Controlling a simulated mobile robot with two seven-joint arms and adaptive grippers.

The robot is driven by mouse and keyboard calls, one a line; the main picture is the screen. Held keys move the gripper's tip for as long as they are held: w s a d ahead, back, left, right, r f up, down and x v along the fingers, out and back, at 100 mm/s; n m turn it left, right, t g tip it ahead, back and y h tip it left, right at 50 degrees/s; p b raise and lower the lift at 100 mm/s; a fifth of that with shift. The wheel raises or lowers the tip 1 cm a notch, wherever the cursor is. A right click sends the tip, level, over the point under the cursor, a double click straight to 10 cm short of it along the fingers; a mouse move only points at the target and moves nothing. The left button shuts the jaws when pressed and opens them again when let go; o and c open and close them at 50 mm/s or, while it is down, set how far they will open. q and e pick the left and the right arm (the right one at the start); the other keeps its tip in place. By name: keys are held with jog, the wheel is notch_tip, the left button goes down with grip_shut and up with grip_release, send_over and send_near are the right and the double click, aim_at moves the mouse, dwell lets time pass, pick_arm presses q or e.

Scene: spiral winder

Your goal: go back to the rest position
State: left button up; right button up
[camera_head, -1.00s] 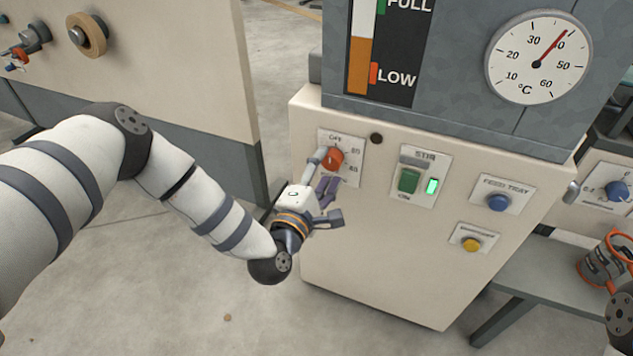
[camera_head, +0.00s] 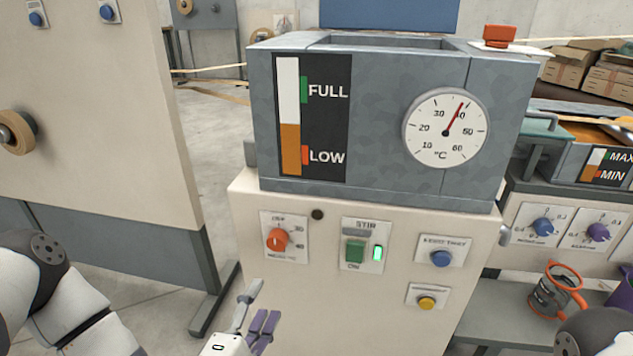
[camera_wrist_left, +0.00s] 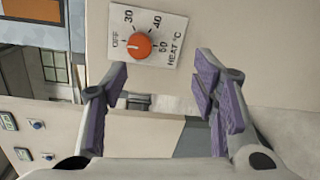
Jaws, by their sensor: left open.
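My left gripper (camera_head: 259,312) is at the bottom of the head view, below the orange heat knob (camera_head: 277,240) and apart from it. Its purple-padded fingers are spread with nothing between them. In the left wrist view the open left gripper (camera_wrist_left: 160,95) faces the cream panel, with the heat knob (camera_wrist_left: 140,46) beyond the fingers. My left arm is partly cut off at the lower left. Part of my right arm shows at the lower right; its gripper is out of view.
The thermometer dial (camera_head: 445,128) reads about 40. An orange-handled jug (camera_head: 553,292) stands on the right bench.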

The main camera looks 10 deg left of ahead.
pick_arm(q)
jog(key=s+d+f+m+g+h+p, duration=0.15)
jog(key=s+f+m+g, duration=0.35)
jog(key=s, duration=0.5)
jog(key=s+d+f+m+g+h+p, duration=0.1)
jog(key=s+d+f+m+g+p, duration=0.25)
jog(key=s+m+g, duration=0.45)
jog(key=s+a+r+m+g+y, duration=0.1)
jog(key=s+a, duration=0.4)
jog(key=s, duration=0.6)
jog(key=s+a+r+m+g+y+p, duration=0.1)
jog(key=s+a+m+g+y, duration=0.2)
jog(key=s, duration=0.7)
jog(key=a+m+g, duration=0.2)
jog(key=a, duration=0.1)
jog(key=shift+s+r+g, duration=0.15)
jog(key=shift+s+g, duration=0.15)
jog(key=shift+s, duration=0.05)
pick_arm(e)
jog(key=w+r+t, duration=0.2)
jog(key=w+r, duration=0.5)
jog(key=r, duration=0.1)
jog(key=shift+t, duration=0.4)
jog(key=shift+w, duration=0.1)
